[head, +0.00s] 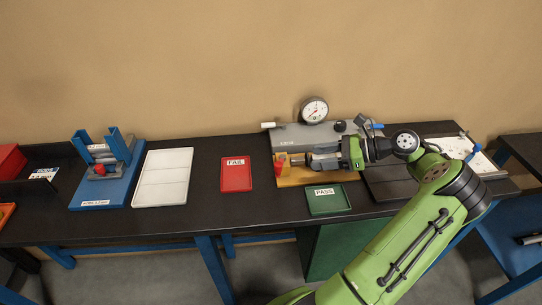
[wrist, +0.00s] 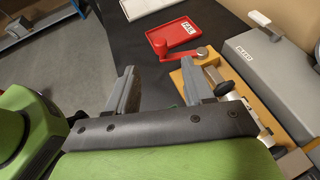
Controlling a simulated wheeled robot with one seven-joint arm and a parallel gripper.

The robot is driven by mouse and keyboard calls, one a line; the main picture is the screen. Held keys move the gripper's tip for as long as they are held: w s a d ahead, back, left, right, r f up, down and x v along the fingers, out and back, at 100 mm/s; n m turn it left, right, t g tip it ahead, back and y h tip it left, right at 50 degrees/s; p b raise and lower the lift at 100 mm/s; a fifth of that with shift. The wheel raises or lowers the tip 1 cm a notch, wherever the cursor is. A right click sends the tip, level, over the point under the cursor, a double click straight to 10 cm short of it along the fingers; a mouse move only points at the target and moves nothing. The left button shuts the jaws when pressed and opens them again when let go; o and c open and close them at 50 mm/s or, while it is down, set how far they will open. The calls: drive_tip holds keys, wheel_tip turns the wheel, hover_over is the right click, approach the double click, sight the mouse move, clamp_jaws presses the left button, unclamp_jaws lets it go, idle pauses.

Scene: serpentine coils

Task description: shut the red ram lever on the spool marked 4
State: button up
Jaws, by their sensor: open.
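The red ram lever (wrist: 172,46) shows in the wrist view as a red arm with a round knob, joined to a metal pivot at the end of an orange fixture (wrist: 236,100). In the head view the red lever (head: 279,165) is at the left end of the fixture (head: 292,182). My gripper (head: 310,161) is over the fixture, pointing left, with its tips short of the lever. In the wrist view its two grey fingers (wrist: 158,82) are apart, with nothing between them. My fingers hide part of the fixture. I cannot make out a spool marked 4.
A grey unit (head: 300,137) with a dial gauge (head: 314,110) stands behind the fixture. A red FAIL tray (head: 236,180) lies to the left and a green PASS tray (head: 325,204) in front. A white tray (head: 162,190) and a blue stand (head: 100,187) are farther left.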

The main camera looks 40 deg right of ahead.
sight(279, 164)
drive_tip(key=b+x, duration=0.4)
drive_tip(key=x, duration=1.1)
drive_tip(key=shift+s+f, duration=0.15)
clamp_jaws()
